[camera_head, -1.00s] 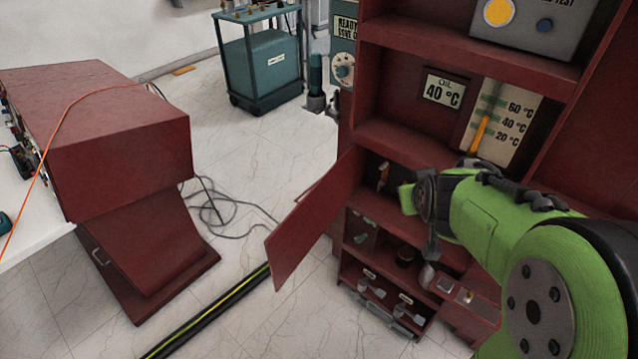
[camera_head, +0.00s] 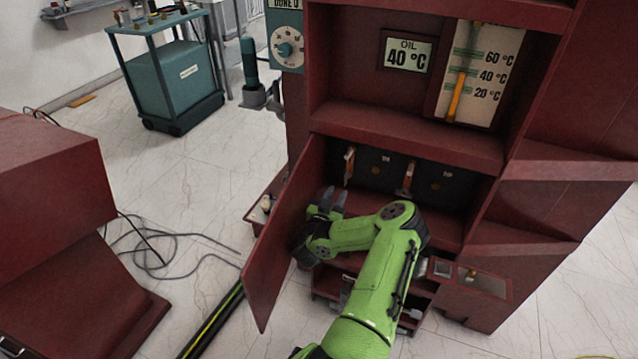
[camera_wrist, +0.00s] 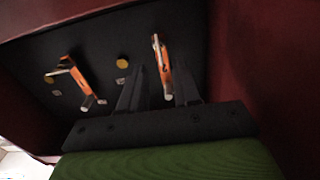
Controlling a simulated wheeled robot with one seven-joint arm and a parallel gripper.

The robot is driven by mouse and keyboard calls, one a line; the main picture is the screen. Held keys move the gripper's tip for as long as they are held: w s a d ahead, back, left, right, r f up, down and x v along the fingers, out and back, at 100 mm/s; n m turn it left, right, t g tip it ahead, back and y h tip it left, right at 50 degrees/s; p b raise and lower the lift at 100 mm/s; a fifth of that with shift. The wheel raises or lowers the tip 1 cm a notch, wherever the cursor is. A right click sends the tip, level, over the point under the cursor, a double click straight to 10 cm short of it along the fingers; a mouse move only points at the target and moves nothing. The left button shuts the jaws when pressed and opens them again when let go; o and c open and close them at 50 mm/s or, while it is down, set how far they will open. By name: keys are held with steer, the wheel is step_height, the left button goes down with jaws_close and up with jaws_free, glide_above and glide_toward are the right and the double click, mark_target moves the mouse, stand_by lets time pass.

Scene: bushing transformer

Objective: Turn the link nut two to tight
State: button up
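Two orange link pieces hang on the dark panel (camera_head: 378,190) inside the red cabinet's open lower compartment. The left link (camera_head: 349,166) and the right link (camera_head: 408,178) stand apart. The small labels are too blurred to tell which nut is number two. My gripper (camera_head: 334,197) is at the compartment's left opening, below and in front of the left link. In the wrist view my gripper (camera_wrist: 158,88) has its two dark fingers apart with nothing held between them. One orange link (camera_wrist: 162,66) appears just beyond the gap; the other link (camera_wrist: 80,80) is off to the left.
The open red door (camera_head: 285,235) stands close to the left of my gripper. A shelf with an oil display (camera_head: 408,54) and thermometer (camera_head: 478,75) is above. Brass discs (camera_wrist: 123,61) show on the panel.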

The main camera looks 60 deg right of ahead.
mark_target(347, 177)
steer(key=d+b, duration=0.1)
steer(key=d, duration=0.1)
steer(key=d+b, duration=0.1)
steer(key=d, duration=0.1)
steer(key=d+b, duration=0.1)
steer(key=d, duration=0.1)
steer(key=shift+w+d, duration=0.1)
steer(key=shift+w, duration=0.25)
steer(key=shift+w+d, duration=0.1)
steer(key=shift+d, duration=0.3)
steer(key=shift+r, duration=0.1)
jaws_close()
steer(key=shift+p, duration=0.35)
